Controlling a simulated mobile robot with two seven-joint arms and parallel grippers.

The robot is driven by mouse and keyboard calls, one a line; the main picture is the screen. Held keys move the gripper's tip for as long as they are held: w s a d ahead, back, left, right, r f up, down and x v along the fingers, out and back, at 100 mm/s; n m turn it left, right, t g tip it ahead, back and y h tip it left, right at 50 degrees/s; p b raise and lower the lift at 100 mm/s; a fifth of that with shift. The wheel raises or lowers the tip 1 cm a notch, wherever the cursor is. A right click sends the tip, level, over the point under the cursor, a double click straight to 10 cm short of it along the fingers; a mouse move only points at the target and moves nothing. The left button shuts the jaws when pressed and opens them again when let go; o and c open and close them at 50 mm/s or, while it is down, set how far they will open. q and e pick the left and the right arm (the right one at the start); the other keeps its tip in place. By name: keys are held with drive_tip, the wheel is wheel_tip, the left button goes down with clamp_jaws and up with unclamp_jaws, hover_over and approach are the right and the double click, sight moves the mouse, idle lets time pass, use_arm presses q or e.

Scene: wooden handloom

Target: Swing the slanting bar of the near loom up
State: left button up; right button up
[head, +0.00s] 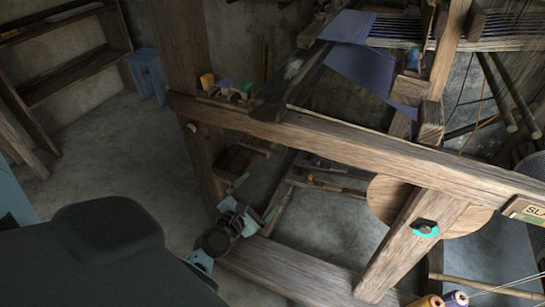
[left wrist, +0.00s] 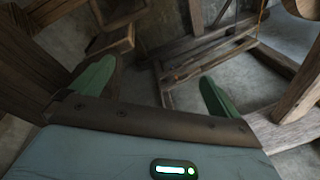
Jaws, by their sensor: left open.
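The slanting bar (head: 398,252) of the near loom is a wooden beam in the head view. It leans from the lower rail up to the right, with a turquoise-ringed pivot (head: 425,229) near its top. My left gripper (head: 256,197) is open and empty, its green fingertips apart, left of the bar and clear of it, near the left post. In the left wrist view, the two fingers (left wrist: 155,86) are spread with nothing between them. A beam shows at that view's right edge; I cannot tell if it is the bar. My right gripper is out of view.
The loom's long upper rail (head: 340,143) crosses above the gripper, and its lower rail (head: 285,272) runs below. A round wooden disc (head: 388,197) sits behind the bar. Thread spools (head: 440,300) stand at the bottom. Open floor (head: 100,150) lies left.

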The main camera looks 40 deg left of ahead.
sight(270, 150)
use_arm(q)
drive_tip(key=shift+w+a+r+n+t+y+b, duration=0.35)
drive_tip(key=shift+w+a+r+n, duration=0.75)
drive_tip(key=shift+w, duration=1.1)
drive_tip(key=shift+w+a+r+n+t+y+b, duration=0.1)
drive_tip(key=shift+w+a+r+n+y+b, duration=0.4)
drive_tip(key=shift+w+n, duration=1.45)
drive_tip(key=shift+w+a+r+n+t+y+b, duration=0.35)
drive_tip(key=shift+w+a+n, duration=0.8)
drive_tip(key=shift+w, duration=1.3)
drive_tip(key=shift+r, duration=0.2)
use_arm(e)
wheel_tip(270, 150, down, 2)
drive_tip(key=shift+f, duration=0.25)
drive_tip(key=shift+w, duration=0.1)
